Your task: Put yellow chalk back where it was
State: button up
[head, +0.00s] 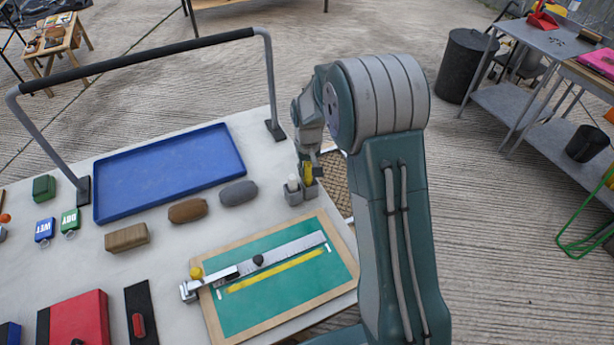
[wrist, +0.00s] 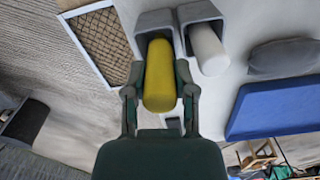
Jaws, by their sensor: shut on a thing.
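The yellow chalk (wrist: 159,76) is between the fingers of my gripper (wrist: 160,98), which is shut on it. In the wrist view its far end lies at the mouth of a grey cup (wrist: 160,20); I cannot tell how deep it sits. A white chalk (wrist: 207,47) stands in the adjoining grey cup (wrist: 199,12). In the head view the yellow chalk (head: 307,174) shows upright over the grey holder (head: 294,197), beside the white chalk (head: 293,183). My gripper (head: 308,168) is partly hidden there by my arm.
A green board (head: 270,300) with a metal ruler (head: 270,258) and a yellow strip lies in front of the holder. A blue tray (head: 170,172), a grey stone (head: 238,192) and a brown block (head: 187,210) lie to the left. A woven panel (head: 334,176) is beside the table edge.

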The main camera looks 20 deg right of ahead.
jog(key=f, duration=0.1)
jog(key=d+f, duration=0.1)
jog(key=f, duration=0.1)
jog(key=shift+a, duration=0.45)
jog(key=o, duration=0.6)
jog(key=shift+a, duration=0.1)
jog(key=shift+o, duration=0.2)
jog(key=shift+d, duration=0.3)
notch_tip(320, 180, up, 12)
jog(key=shift+a+f, duration=0.1)
notch_tip(320, 180, up, 7)
jog(key=t, duration=0.1)
send_over(310, 176)
jog(key=s, duration=0.3)
jog(key=s+r+t, duration=0.2)
jog(key=s+r, duration=0.4)
jog(key=s, duration=0.3)
jog(key=s+r+t, duration=0.1)
jog(key=s+t, duration=0.1)
jog(key=s, duration=1.4)
jog(key=shift+r+t, duration=0.3)
jog(key=shift+r, duration=0.05)
